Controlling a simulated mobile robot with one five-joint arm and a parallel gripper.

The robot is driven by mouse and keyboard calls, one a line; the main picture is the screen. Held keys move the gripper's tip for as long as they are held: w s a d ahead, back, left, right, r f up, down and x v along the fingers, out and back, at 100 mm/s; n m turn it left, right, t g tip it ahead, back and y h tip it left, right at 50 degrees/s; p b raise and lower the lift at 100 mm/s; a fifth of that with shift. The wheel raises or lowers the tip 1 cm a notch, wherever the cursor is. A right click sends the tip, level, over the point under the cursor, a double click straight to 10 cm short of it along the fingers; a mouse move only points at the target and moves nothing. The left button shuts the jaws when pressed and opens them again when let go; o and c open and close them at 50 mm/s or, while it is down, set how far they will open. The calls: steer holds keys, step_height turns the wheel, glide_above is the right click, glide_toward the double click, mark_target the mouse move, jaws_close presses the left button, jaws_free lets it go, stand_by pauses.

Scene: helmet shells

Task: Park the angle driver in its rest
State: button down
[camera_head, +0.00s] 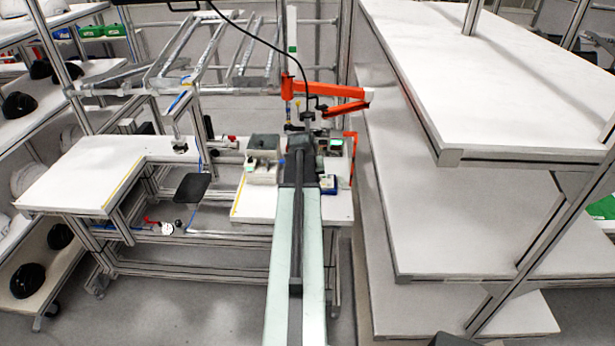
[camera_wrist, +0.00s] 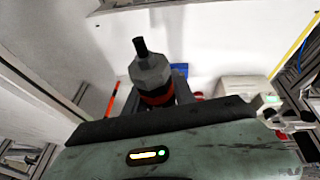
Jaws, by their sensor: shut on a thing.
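The angle driver (camera_wrist: 151,73) shows in the wrist view as a grey faceted head with a black tip and an orange-red ring below it. My gripper (camera_wrist: 158,98) is shut on it; the dark palm edge hides the driver's lower part. In the head view, my arm reaches forward over the white workbench (camera_head: 250,202), and its end (camera_head: 301,147) hides the driver and most of the bench middle. I cannot make out the driver's rest with certainty in either view.
An orange jointed arm (camera_head: 325,91) hangs over the bench's back. Grey and white blocks (camera_head: 264,155) stand left of my arm, and a small blue-white box (camera_head: 328,184) stands right. A tall white shelf (camera_head: 480,75) borders the right. A dark pad (camera_head: 192,188) lies left.

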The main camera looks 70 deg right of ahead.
step_height(320, 180, up, 11)
steer(key=p, duration=1)
steer(key=shift+p, duration=0.3)
steer(key=shift+f, duration=0.2)
steer(key=s+a, duration=0.2)
steer(key=s, duration=0.4)
steer(key=shift+s+a, duration=0.25)
steer(key=shift+a, duration=0.05)
steer(key=s+a, duration=0.2)
steer(key=s, duration=0.4)
steer(key=shift+s+a, duration=0.25)
steer(key=shift+s, duration=0.05)
